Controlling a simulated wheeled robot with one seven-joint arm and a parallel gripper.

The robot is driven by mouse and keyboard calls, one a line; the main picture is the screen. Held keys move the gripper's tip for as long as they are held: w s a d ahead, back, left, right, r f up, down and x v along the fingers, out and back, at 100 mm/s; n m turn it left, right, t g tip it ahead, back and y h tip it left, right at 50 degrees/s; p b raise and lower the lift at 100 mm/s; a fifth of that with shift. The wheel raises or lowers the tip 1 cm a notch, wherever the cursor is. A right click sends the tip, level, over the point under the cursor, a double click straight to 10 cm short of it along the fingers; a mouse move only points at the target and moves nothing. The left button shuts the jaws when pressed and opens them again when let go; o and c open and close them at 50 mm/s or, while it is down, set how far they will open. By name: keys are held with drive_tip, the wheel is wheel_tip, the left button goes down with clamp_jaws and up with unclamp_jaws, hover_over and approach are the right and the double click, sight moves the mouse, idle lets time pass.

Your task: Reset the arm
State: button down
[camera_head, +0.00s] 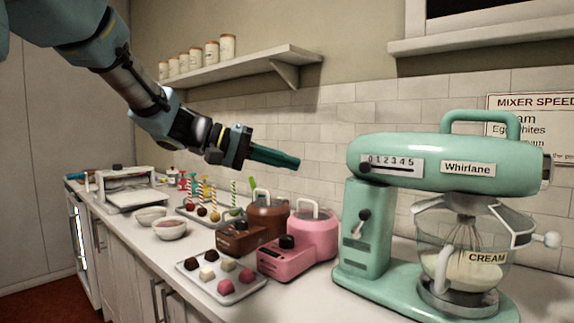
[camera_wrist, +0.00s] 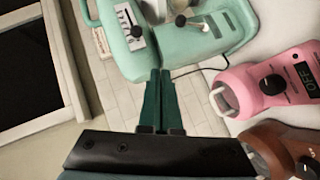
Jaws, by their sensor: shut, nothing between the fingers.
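My arm reaches in from the upper left in the head view. My gripper (camera_head: 297,162) is shut and empty, with its dark green fingers together. It hangs in the air above the counter, in front of the tiled wall, left of the mint-green mixer (camera_head: 368,230). In the wrist view my gripper (camera_wrist: 161,72) points towards the mixer (camera_wrist: 125,48), whose body shows at the top. The fingers appear apart from everything around them.
Below my gripper stand a pink melting pot (camera_head: 312,235) and a brown one (camera_head: 268,212). A tray of truffles (camera_head: 222,293), two bowls (camera_head: 170,229) and a tray of cake pops lie left on the counter. A shelf (camera_head: 250,66) with jars hangs behind my arm.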

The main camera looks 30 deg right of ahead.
drive_tip(key=w+a+f+n+t+y, duration=0.3)
drive_tip(key=a+f+y, duration=0.1)
drive_tip(key=a+f, duration=0.55)
drive_tip(key=a+f+n+t+y+p, duration=0.1)
drive_tip(key=a+f+y, duration=0.3)
drive_tip(key=a, duration=1.2)
drive_tip(key=a+f+n+t+y, duration=0.3)
drive_tip(key=a+f+y, duration=0.2)
drive_tip(key=a+f, duration=0.7)
drive_tip(key=a, duration=0.4)
drive_tip(key=shift+s+f+n+t+p, duration=0.15)
drive_tip(key=shift+n+t+p, duration=0.25)
drive_tip(key=shift+s, duration=0.1)
